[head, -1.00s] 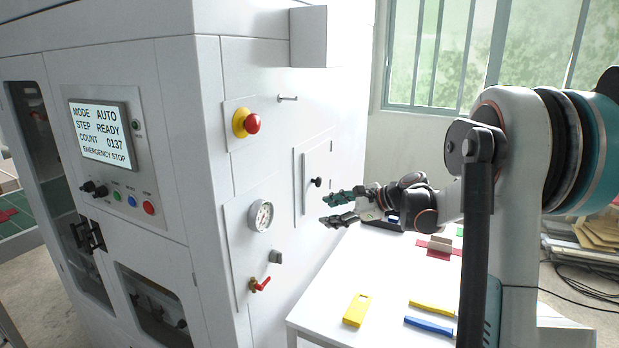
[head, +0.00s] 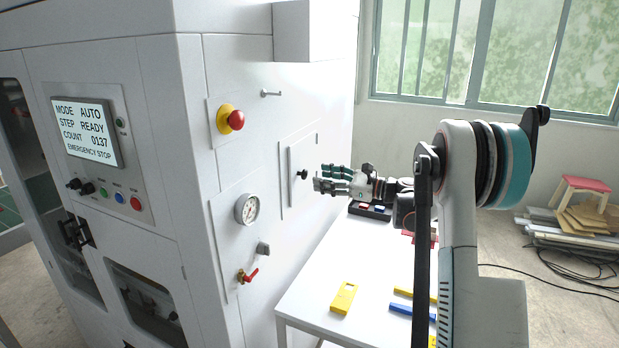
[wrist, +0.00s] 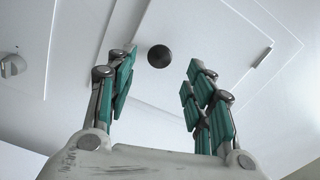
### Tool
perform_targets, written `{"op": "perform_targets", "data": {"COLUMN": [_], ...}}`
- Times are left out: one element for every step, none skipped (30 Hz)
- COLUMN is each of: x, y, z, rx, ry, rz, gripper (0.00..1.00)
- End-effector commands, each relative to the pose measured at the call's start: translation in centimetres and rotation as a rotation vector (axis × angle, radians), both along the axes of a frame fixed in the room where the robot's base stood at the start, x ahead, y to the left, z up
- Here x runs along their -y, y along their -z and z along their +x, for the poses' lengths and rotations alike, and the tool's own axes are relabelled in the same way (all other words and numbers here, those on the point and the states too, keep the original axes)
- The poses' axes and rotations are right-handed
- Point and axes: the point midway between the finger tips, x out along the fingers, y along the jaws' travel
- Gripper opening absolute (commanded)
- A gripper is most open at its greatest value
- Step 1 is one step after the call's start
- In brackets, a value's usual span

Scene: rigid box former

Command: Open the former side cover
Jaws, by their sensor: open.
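The former side cover (head: 296,192) is a pale panel on the machine's right side wall, and it looks closed. Its black round knob (head: 303,174) sticks out from the panel. In the wrist view the knob (wrist: 159,56) lies ahead, in line with the gap between the fingers. My gripper (head: 318,178) is open and empty, a short way right of the knob, with its fingers pointing at the cover. In the wrist view my gripper (wrist: 157,85) has its green-padded fingers spread wide, and they appear apart from the knob.
A red emergency button (head: 236,120), a gauge (head: 247,209) and a red-handled valve (head: 248,275) sit on the same wall, left of the cover. A white table (head: 315,290) with coloured pieces stands below my arm. A box (head: 305,30) juts out above.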

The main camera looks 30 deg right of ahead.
Motion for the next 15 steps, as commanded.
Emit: {"op": "perform_targets", "data": {"x": [-0.8, -1.1, -1.5, -1.8, -2.1, -2.4, -2.5, -2.7, -2.9, -3.1, -3.2, -3.3, -3.4, -3.4, -3.5], "y": [0.1, 0.1, 0.1, 0.1, 0.1, 0.1, 0.1, 0.0, 0.0, 0.0, 0.0, 0.0, 0.0, 0.0, 0.0], "z": [0.8, 1.2, 1.8, 2.1, 2.5, 2.9, 3.2, 3.4, 3.8, 3.9, 4.1, 4.2, 4.3, 4.4, 4.5], "rx": [0.000, 0.000, 0.000, 0.000, 0.000, 0.000, 0.000, 0.000, 0.000, 0.000, 0.000, 0.000, 0.000, 0.000, -0.001], "ry": [-0.003, -0.003, -0.002, -0.002, -0.002, -0.002, -0.002, -0.001, -0.001, -0.001, -0.001, -0.001, 0.000, 0.000, 0.000], "rz": [0.000, 0.000, 0.000, 0.000, 0.000, 0.000, 0.000, 0.000, 0.000, 0.000, 0.000, 0.000, 0.000, 0.000, -0.001], "gripper": [0.48, 0.48, 0.48, 0.48, 0.48, 0.48, 0.48, 0.48, 0.48, 0.48, 0.48, 0.48, 0.48, 0.48, 0.48]}}
